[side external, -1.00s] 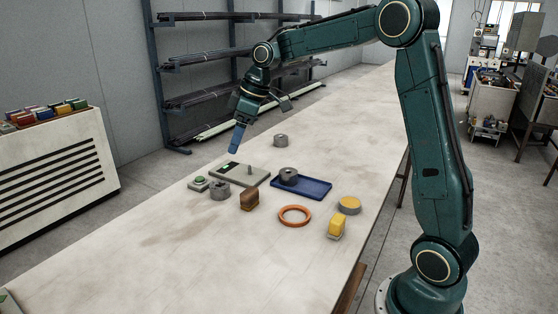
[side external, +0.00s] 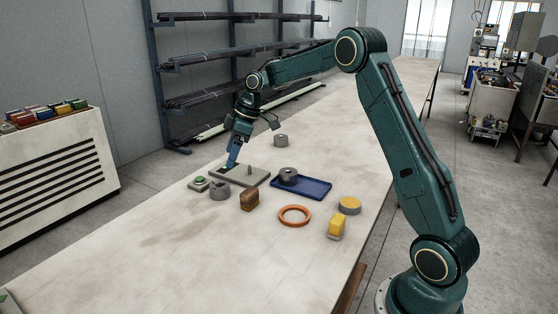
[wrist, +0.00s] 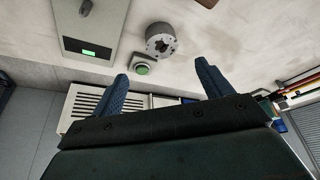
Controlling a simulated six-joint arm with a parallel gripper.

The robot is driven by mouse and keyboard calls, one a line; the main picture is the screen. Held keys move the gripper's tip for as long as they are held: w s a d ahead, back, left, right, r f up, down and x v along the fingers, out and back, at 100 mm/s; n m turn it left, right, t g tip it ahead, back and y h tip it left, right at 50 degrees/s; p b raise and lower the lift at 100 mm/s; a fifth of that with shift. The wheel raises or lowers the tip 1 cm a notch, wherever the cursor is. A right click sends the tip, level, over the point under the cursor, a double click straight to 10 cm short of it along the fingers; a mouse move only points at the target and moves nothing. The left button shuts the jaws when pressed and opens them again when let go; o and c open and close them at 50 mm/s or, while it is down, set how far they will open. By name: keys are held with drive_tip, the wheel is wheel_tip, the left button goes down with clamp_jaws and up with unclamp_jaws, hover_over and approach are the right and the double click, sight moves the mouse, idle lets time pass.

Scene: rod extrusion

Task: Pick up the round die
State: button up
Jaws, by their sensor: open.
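Several grey cylindrical dies stand in the side view, and I cannot tell for sure which has the round opening. One die (side external: 281,141) stands alone at the back of the bench, one (side external: 288,174) is on the blue tray (side external: 318,189), and one (side external: 219,191) stands near the front left. In the wrist view that front-left die (wrist: 165,41) shows a dark, irregular-looking opening. My gripper (side external: 229,166) is low, pointing down over the left end of the grey plate unit (side external: 257,178). Its blue fingers (wrist: 161,68) are apart with nothing between them.
A green button box (side external: 199,184) sits left of the front-left die. A brown block (side external: 249,200), orange ring (side external: 294,216), yellow block (side external: 337,227) and yellow-topped disc (side external: 349,205) lie toward the right. The bench front (side external: 180,260) is clear.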

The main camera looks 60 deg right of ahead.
sight(219, 184)
drive_tip(key=x, duration=0.6)
drive_tip(key=shift+a+f, duration=0.1)
drive_tip(key=shift+f, duration=0.15)
drive_tip(key=shift+x, duration=2.55)
drive_tip(key=shift+a, duration=0.1)
drive_tip(key=shift+s, duration=0.1)
drive_tip(key=c, duration=1.3)
drive_tip(key=shift+c, duration=0.3)
drive_tip(key=shift+r, duration=0.15)
wheel_tip(219, 184, up, 20)
